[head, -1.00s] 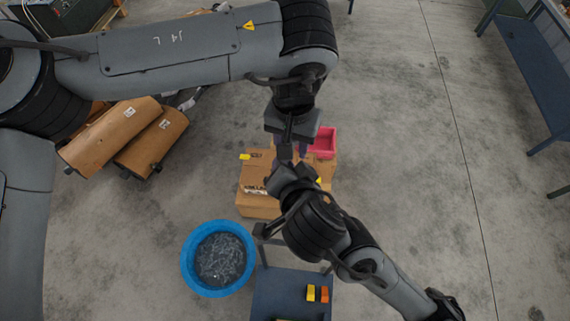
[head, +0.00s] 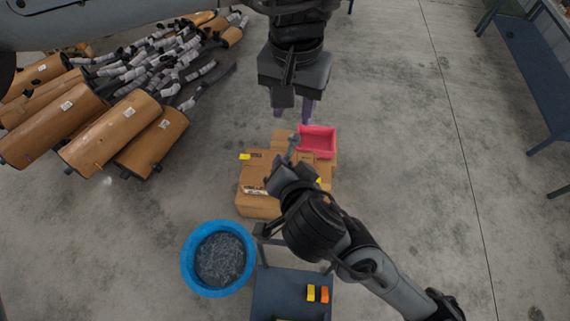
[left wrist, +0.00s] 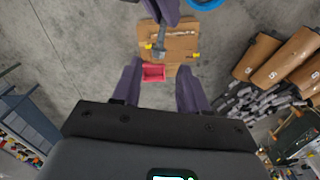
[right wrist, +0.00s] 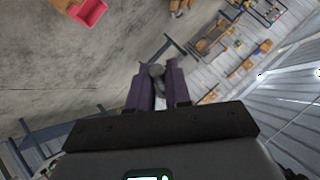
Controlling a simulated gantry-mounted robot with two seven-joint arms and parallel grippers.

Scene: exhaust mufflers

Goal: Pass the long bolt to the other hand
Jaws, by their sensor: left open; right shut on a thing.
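The long bolt (head: 293,145) is grey and sticks up and forward from my right gripper (head: 287,163) in the head view. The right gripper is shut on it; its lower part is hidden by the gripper. In the right wrist view the bolt (right wrist: 156,72) sits between the two purple fingers. My left gripper (head: 292,112) is open and empty, above the bolt in the head view and apart from it. In the left wrist view its purple fingers (left wrist: 155,88) are spread wide, and the bolt (left wrist: 160,38) lies beyond the fingertips, held by the right gripper.
Cardboard boxes (head: 258,206) and a red bin (head: 317,140) stand below the grippers. A blue tub (head: 190,262) of small metal parts is at lower left, beside a blue table (head: 285,300). Brown mufflers (head: 105,135) lie at the left.

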